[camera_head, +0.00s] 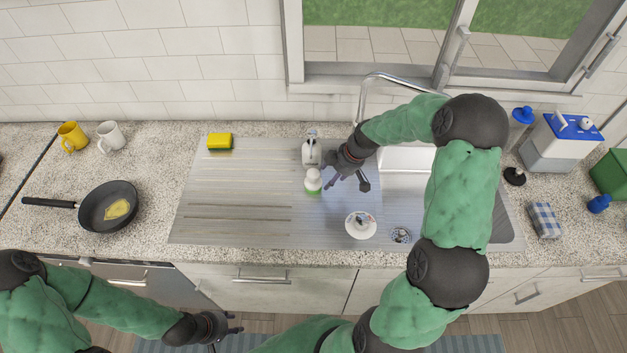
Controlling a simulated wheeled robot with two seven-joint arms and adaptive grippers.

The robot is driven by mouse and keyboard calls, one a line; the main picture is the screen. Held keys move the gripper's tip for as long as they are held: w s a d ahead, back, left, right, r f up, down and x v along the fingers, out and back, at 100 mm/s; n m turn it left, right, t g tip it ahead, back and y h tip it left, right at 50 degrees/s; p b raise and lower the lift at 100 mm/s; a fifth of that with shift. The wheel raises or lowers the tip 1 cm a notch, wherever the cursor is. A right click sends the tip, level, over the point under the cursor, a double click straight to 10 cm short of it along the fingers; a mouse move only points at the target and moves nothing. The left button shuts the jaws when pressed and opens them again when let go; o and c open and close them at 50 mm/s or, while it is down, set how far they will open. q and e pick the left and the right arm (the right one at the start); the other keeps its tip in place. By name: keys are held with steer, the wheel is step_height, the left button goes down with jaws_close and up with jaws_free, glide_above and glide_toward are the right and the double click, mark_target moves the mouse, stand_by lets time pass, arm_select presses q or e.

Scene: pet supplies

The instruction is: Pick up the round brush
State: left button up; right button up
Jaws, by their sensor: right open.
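A small round brush (313,182), with a white rounded top and a green lower edge, appears to stand upright on the metal drainboard (235,185). My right gripper (345,184) is open and empty just to the right of the brush, above the drainboard, with its fingers pointing down. The near finger is close to the brush, and I cannot tell whether they touch. My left gripper (236,323) is low in front of the counter, far from the brush; its fingers look parted, with nothing between them.
A soap dispenser (311,151) stands right behind the brush, and the tap (364,108) rises behind my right gripper. A white saucer (361,234) lies in front. A sponge (220,142) is at the back left. The drainboard's left side is clear.

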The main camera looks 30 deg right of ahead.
mark_target(315, 173)
steer(key=w+a, duration=0.1)
steer(key=w, duration=0.1)
steer(key=w+a, duration=0.2)
steer(key=shift+a, duration=0.25)
steer(key=shift+w+f, duration=0.1)
steer(key=shift+f, duration=0.45)
jaws_close()
steer(key=shift+a, duration=0.1)
